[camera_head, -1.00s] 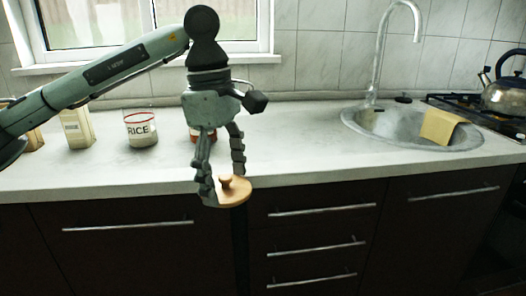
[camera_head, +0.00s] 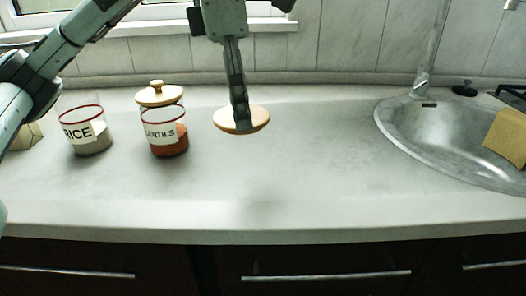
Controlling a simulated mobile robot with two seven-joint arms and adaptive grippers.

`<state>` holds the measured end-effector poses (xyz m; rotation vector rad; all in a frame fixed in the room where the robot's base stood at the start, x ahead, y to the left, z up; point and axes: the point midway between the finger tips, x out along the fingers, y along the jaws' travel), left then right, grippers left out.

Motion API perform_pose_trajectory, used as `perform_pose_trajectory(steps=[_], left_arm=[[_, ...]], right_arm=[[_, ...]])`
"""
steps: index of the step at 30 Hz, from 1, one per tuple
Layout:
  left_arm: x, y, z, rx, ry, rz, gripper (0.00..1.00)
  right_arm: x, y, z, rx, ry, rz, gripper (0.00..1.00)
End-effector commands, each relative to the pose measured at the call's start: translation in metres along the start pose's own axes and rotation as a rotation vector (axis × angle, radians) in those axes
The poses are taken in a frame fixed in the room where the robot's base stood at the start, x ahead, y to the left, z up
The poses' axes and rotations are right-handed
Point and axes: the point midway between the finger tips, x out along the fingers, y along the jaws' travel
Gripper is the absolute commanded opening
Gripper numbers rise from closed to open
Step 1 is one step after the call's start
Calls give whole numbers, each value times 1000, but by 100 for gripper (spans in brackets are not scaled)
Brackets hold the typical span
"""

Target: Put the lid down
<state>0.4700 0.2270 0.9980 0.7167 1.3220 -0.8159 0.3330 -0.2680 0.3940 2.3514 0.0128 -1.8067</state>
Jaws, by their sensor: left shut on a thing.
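My left gripper (camera_head: 239,122) points down and is shut on a round wooden lid (camera_head: 259,118), seen in the head view above the counter, to the right of the jars. The fingers hide the lid's knob and middle. The lid looks nearly level and seems to be clear of the counter (camera_head: 330,200). My right gripper is not in view.
A rice jar (camera_head: 88,135) with no lid stands at left. A lentils jar (camera_head: 167,138) stands beside it; another knobbed wooden lid (camera_head: 160,94) shows at or behind its top. A sink (camera_head: 440,140) with a yellow cloth (camera_head: 508,136) is at right. The middle counter is clear.

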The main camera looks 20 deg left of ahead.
Motion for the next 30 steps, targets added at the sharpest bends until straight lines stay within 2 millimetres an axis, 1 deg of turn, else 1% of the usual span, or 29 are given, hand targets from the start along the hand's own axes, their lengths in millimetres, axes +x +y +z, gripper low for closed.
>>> perform_pose_trajectory(steps=[2, 4, 6, 9, 11, 17, 23, 25, 30], left_arm=[[4, 0, -1, 1, 1, -1, 47], [16, 0, -2, 2, 3, -3, 47], [31, -1, -4, 2, 3, -5, 47], [48, -1, -6, 1, 3, -4, 47], [55, 0, -7, 0, 2, -2, 47], [69, 0, -9, -1, 2, 0, 47], [96, 0, -12, 0, 3, -1, 47], [100, 0, -13, 0, 1, 0, 47], [100, 0, -12, 1, -1, 0, 47]], right_arm=[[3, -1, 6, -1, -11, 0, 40], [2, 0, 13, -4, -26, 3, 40], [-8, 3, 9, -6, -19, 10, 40], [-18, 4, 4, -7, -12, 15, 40], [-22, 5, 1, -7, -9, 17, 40], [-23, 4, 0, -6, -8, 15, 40], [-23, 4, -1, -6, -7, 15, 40], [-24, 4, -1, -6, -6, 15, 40], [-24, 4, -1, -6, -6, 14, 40]])
